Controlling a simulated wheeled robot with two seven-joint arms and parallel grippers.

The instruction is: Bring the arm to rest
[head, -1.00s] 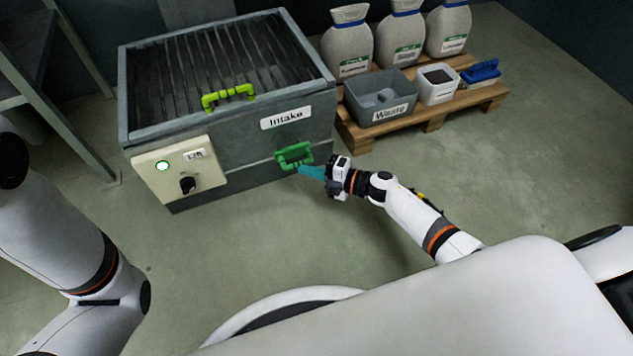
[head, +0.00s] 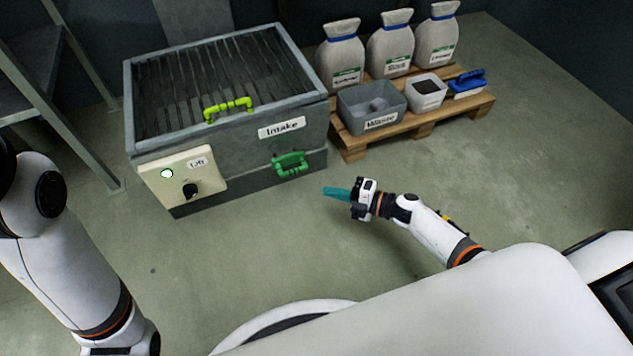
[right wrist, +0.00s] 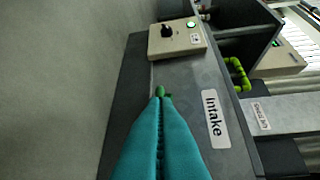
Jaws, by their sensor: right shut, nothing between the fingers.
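My right gripper (head: 337,193) has teal fingers and is shut and empty. It hangs over the floor, to the right of and below the green drawer handle (head: 290,164) on the front of the grey intake box (head: 250,150), apart from it. In the right wrist view the shut teal fingers (right wrist: 160,110) point toward the box front, and their tips overlap a green handle (right wrist: 163,91). My left arm stands at the left edge of the head view; its gripper is out of view.
A control panel (head: 180,178) with a lit green lamp and black knob is on the box front. A wooden pallet (head: 350,150) at the back right carries sacks, a grey waste bin (head: 352,118), a white container (head: 427,93) and a blue tool (head: 467,81). The floor between is clear.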

